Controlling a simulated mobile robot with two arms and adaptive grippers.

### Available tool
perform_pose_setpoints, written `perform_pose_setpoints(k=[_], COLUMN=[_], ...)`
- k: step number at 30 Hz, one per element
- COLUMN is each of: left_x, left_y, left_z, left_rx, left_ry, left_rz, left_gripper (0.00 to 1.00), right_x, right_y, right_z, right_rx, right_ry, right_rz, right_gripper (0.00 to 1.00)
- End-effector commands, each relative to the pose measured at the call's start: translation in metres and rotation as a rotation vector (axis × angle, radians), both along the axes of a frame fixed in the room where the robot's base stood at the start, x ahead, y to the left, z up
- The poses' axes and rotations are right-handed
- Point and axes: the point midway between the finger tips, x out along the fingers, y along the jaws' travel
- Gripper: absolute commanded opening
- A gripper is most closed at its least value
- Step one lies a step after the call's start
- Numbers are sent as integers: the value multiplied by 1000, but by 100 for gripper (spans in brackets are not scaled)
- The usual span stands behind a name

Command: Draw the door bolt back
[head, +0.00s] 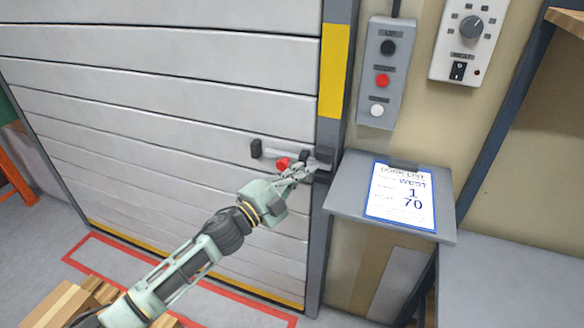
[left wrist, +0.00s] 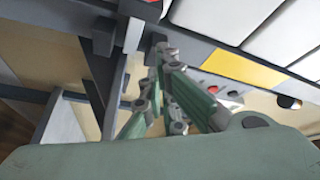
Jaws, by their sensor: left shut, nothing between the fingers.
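The door bolt (head: 292,155) is a pale bar on the grey slatted door (head: 180,104). It runs between a dark bracket (head: 256,148) on the left and a dark keeper (head: 324,157) by the door post. A red knob (head: 282,164) sits on the bolt, left of my fingertips. My left gripper (head: 302,168) is shut and empty, in front of the bolt's right part. Whether it touches the bolt is unclear. In the left wrist view its fingers (left wrist: 161,50) are together, and the red knob (left wrist: 151,2) shows at the top edge. My right gripper is not in view.
A small shelf with a paper sheet (head: 401,196) juts out just right of the keeper. A button box (head: 387,72) and a dial panel (head: 469,40) hang on the wall above. A grey table (head: 510,285) is at lower right. Red floor lines mark the ground before the door.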

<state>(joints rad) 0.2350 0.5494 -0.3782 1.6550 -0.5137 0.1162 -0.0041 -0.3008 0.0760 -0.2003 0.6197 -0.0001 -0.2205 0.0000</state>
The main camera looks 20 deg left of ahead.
Motion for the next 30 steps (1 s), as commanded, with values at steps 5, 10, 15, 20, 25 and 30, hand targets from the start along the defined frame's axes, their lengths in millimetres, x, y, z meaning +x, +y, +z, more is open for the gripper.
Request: perform_pose_setpoints(k=[5,10,15,20,25,30], left_x=[10,12,12,12,12,14], left_y=[17,29,32,32,39,68], left_z=[-10,-16,-18,-18,-19,-20], left_rx=[0,0,0,0,1,4], left_ry=[4,2,1,1,1,2], left_rz=[3,0,-1,-1,1,4], left_gripper=[0,0,0,0,0,0], right_x=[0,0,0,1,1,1], right_y=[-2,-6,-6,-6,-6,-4], right_z=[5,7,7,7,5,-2], right_rx=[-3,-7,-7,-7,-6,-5], right_ry=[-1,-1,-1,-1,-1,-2], right_rz=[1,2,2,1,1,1], right_gripper=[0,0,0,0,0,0])
